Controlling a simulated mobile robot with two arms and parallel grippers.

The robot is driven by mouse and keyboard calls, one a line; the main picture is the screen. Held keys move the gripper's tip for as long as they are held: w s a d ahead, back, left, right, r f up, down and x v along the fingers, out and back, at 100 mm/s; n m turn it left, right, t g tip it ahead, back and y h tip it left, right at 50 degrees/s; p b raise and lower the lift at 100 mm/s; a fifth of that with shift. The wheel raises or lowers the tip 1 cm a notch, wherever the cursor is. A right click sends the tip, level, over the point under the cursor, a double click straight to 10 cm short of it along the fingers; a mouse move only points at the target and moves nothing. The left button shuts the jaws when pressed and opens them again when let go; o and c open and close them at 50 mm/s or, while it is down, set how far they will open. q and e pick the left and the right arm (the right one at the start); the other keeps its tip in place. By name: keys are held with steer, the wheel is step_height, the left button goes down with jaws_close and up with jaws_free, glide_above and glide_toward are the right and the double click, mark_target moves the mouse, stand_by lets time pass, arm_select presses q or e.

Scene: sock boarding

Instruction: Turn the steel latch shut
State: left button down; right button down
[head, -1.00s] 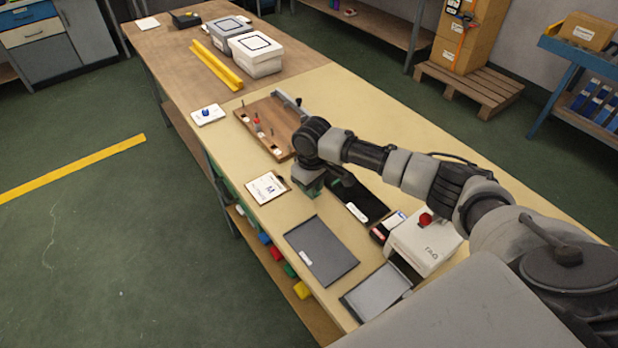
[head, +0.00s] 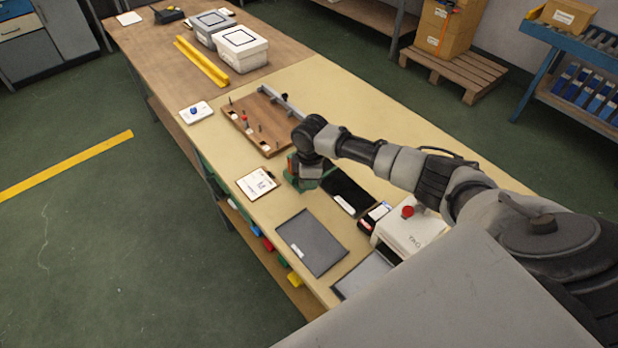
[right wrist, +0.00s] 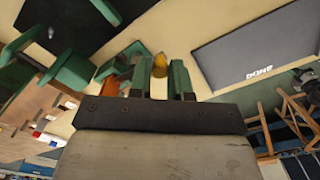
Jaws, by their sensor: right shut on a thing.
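My right gripper (right wrist: 160,80) is at the green fixture (head: 312,183) on the cream worktop. In the right wrist view its two green-sided fingers are shut on a small yellow knob (right wrist: 159,62). Green parts of the fixture (right wrist: 20,55) lie to the left of the fingers there, with an orange piece (right wrist: 107,102) close by. In the head view my wrist (head: 314,140) hides the fingers and most of the fixture's top. I cannot make out the steel latch itself or how far it is turned. My left gripper is not in view.
A wooden board (head: 250,137) with pegs and a grey metal bar lies behind the fixture. A black mat (head: 348,190) lies right of it, a clipboard (head: 257,184) to the left, a dark tray (head: 311,242) in front. A white box with a red button (head: 412,233) stands right.

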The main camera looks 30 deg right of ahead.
stand_by(0.3)
steer(key=c, duration=1.1)
jaws_free()
steer(key=shift+o, duration=0.2)
step_height(320, 180, up, 11)
steer(key=b, duration=0.1)
steer(key=shift+f, duration=0.1)
